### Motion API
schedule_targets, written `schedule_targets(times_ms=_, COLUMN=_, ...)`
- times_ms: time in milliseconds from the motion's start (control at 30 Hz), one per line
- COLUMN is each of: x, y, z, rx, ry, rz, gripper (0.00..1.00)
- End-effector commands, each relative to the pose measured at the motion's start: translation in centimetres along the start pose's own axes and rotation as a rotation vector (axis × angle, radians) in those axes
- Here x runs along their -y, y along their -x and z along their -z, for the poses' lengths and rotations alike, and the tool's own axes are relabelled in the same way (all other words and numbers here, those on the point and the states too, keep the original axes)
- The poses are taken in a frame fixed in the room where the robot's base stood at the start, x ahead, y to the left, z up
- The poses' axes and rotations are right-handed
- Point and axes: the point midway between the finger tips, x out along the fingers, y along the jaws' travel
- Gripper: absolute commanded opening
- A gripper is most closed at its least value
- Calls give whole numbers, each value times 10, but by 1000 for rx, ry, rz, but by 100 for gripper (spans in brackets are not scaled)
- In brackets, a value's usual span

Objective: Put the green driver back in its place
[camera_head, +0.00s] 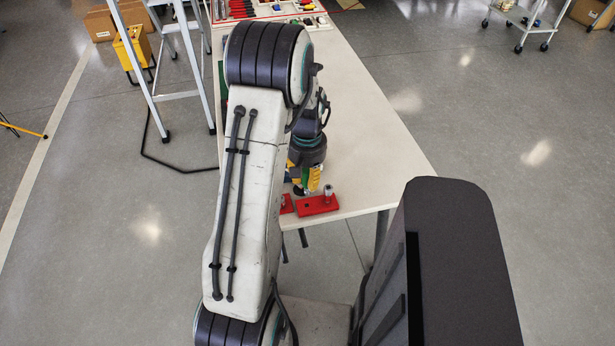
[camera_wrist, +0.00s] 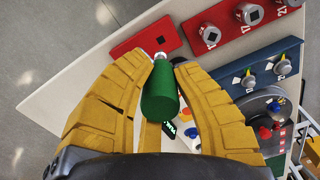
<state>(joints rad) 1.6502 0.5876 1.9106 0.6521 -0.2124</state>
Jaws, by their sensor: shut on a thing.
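My gripper (camera_wrist: 162,72), with yellow fingers, is shut on the green driver (camera_wrist: 160,94). The driver's thick green handle lies between the fingers, with a short silver part at its far end. That end lies over or close to the edge of a red block (camera_wrist: 137,40) that has a small dark hole; I cannot tell whether they touch. In the head view my gripper (camera_head: 304,180) points down just above the table's near end, beside a red block (camera_head: 318,205) with a silver upright piece. My arm hides much of the handle there.
In the wrist view a red board (camera_wrist: 222,35) with silver sockets and a blue board (camera_wrist: 262,68) with knobs lie to the right. The white table (camera_head: 365,110) is mostly bare, with tools at its far end. A stepladder (camera_head: 170,50) stands at left.

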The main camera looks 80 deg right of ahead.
Motion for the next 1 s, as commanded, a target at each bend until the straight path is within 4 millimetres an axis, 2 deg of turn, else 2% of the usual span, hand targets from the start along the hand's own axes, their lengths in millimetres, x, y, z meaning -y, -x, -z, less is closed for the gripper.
schedule_targets(times_ms=267, x=0, y=-9, z=0, rx=2, ry=0, rz=0, gripper=0)
schedule_targets(times_ms=800, x=0, y=-41, z=0, rx=1, ry=0, rz=0, gripper=0)
schedule_targets(times_ms=1000, x=0, y=-45, z=0, rx=0, ry=0, rz=0, gripper=0)
